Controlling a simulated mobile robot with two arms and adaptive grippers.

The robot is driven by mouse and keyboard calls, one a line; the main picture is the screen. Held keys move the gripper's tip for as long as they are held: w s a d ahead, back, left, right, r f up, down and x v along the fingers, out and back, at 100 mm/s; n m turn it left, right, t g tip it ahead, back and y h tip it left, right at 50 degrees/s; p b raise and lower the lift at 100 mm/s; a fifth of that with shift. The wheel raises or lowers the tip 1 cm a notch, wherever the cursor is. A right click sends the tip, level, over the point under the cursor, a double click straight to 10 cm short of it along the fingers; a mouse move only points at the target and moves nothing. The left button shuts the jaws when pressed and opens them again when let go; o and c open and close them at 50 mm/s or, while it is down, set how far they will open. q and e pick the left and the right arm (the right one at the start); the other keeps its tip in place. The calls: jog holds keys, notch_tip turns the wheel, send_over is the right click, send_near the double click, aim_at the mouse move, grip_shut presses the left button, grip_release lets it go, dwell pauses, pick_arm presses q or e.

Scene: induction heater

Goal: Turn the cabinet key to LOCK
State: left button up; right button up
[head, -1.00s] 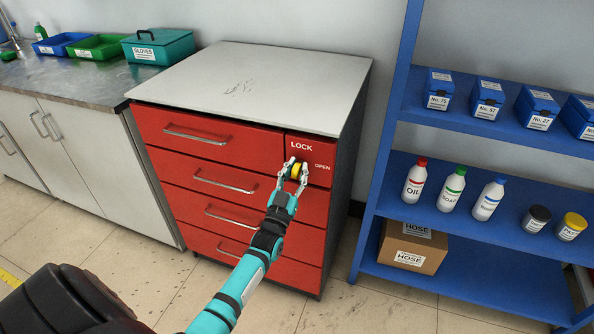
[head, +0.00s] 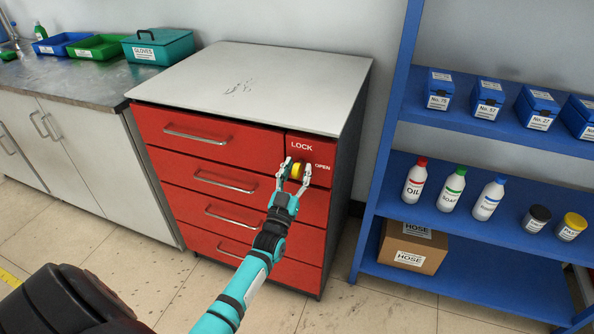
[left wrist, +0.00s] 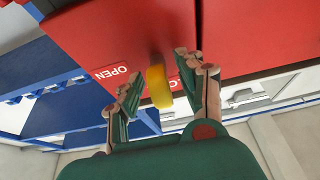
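The red cabinet (head: 215,146) has a key with a yellow grip (head: 296,171) on its upper right panel, between LOCK above and OPEN at the right. I cannot tell for sure which label the key points to. My left gripper (head: 295,167) is open at the panel, one finger on each side of the key. In the left wrist view, the yellow grip (left wrist: 158,87) stands between the spread fingers (left wrist: 158,85), with a gap at the left finger and a narrower one at the right. The second label is partly hidden there. My right gripper is out of view.
A blue shelf (head: 472,262) with bottles, jars and boxes stands right of the cabinet. A grey counter (head: 60,82) with trays and a teal GLOVES box (head: 158,47) is at the left. The cabinet's top (head: 262,85) is clear.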

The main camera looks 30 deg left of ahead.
pick_arm(q)
jog(key=v, duration=1.2)
dwell(0.3)
jog(key=s+d+f+m+g+h+p, duration=0.1)
jog(key=s+d+f+g+h, duration=0.15)
jog(key=f, duration=0.75)
jog(key=s+d+f+m+g+h+p, duration=0.1)
jog(key=s+d+f+g, duration=0.25)
jog(key=f, duration=0.55)
jog(key=s+d+f+m+g+h+p, duration=0.1)
jog(key=s+d+f+g+h, duration=0.2)
jog(key=f, duration=0.7)
jog(key=s+f+g, duration=0.4)
jog(key=s+f, duration=0.1)
jog(key=s, duration=0.6)
jog(key=s+d+f+m+g+p, duration=0.1)
jog(key=s+f+g, duration=0.3)
jog(key=s, duration=0.7)
jog(key=s+d+f+m+g+y+p, duration=0.1)
jog(key=s+f+g, duration=0.2)
jog(key=s+f, duration=0.3)
jog(key=s, duration=0.5)
jog(key=shift+d+f+g, duration=0.2)
jog(key=shift+f+g, duration=0.05)
jog(key=shift+g, duration=0.15)
